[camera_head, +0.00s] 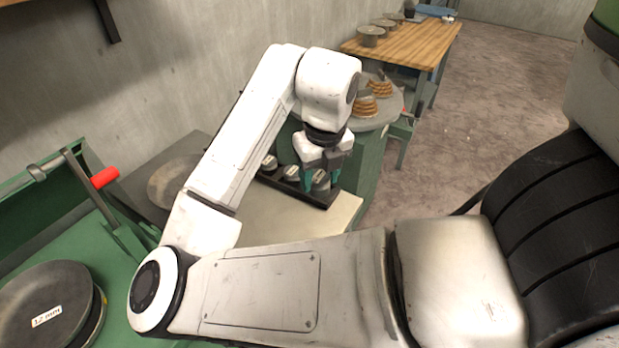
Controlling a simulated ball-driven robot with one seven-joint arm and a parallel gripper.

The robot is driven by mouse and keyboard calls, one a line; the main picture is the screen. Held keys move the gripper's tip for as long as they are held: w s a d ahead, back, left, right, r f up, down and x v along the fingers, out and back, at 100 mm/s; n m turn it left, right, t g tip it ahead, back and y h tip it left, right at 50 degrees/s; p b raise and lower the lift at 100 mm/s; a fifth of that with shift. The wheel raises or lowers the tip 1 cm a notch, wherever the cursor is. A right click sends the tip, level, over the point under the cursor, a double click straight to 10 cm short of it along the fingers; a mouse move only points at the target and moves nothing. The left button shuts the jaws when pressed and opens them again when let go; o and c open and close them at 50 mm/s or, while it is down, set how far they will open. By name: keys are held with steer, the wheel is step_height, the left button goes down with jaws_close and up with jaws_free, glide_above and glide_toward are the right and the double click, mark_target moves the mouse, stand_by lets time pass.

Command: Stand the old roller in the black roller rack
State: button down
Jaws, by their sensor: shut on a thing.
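The black roller rack (322,200) lies on a pale table near the middle of the view. Two grey rollers stand in it, one at the left end (269,163) and one in the middle (291,173). My gripper (321,179), with teal fingers, points down over the rack's right end. It is shut on a grey roller (320,184), seen between the fingers. Whether this roller rests in the rack or hangs just above it I cannot tell. My wrist hides its upper part.
The pale tabletop (285,215) is bare in front of the rack. A round table (385,115) with brown stacked pieces stands behind. A green machine with a red handle (104,178) and a disc marked 12 mm (45,300) is at left. A wooden bench (410,45) stands farther back.

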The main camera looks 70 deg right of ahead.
steer(key=d+f, duration=0.2)
steer(key=d, duration=0.1)
steer(key=w+d+f, duration=0.1)
steer(key=d+f, duration=0.2)
steer(key=w+d+f+p, duration=0.1)
steer(key=d+f, duration=0.1)
steer(key=d, duration=0.1)
steer(key=shift+w+f, duration=0.1)
steer(key=shift+f, duration=0.1)
steer(key=shift+d+f, duration=0.1)
steer(key=shift+f, duration=0.1)
steer(key=shift+d+f, duration=0.15)
steer(key=shift+f, duration=1.5)
steer(key=shift+f, duration=0.2)
steer(key=shift+c, duration=2.4)
jaws_free()
steer(key=shift+r, duration=0.1)
